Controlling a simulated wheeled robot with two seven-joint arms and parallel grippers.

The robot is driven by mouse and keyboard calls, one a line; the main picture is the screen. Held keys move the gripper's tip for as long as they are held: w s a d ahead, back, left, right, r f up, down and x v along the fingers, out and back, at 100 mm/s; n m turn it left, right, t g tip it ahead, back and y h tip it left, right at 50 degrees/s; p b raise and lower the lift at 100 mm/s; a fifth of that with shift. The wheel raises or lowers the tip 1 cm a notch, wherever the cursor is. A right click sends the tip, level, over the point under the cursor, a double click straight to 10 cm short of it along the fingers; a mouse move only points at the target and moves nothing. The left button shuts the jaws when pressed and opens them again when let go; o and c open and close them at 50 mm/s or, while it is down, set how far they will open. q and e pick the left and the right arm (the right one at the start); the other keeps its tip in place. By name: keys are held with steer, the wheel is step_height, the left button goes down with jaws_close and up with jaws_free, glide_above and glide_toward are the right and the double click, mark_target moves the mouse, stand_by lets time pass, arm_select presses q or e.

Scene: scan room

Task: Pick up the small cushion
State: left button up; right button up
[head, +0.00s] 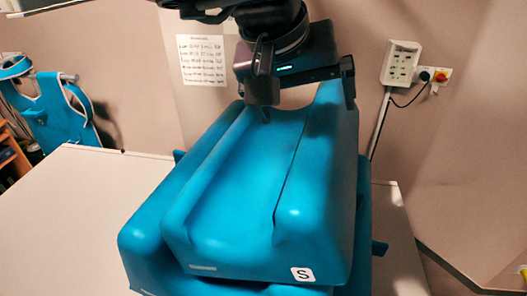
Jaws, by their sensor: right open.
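The small cushion (237,181) is blue, with a long channel between two raised sides and a white "S" label on its near right end. It lies on top of a larger blue cushion (139,239). My right gripper (307,106) is open at the far end of the small cushion, fingers pointing down. One finger is over the channel and the other is by the outer right side, with the right raised side between them in the picture. I cannot tell whether they touch it. My left gripper is out of view.
The cushions rest on a pale table (62,215) with free room to the left. A blue apron-like garment (55,112) hangs at the far left. A socket box (401,62) with a cable and a paper notice (201,61) are on the wall behind.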

mark_target(317, 120)
steer(key=shift+d+f, duration=0.95)
steer(key=shift+d, duration=0.05)
steer(key=p+x, duration=0.1)
steer(key=x, duration=0.3)
steer(key=shift+w+d+f+p, duration=0.1)
steer(key=shift+w+f+p, duration=0.05)
steer(key=shift+w+p, duration=0.25)
steer(key=shift+d+f, duration=0.15)
steer(key=shift+f, duration=0.05)
steer(key=c, duration=0.6)
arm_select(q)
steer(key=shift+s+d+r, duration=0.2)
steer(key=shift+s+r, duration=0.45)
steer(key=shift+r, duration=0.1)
arm_select(e)
steer(key=shift+s, duration=0.1)
steer(key=c, duration=1.2)
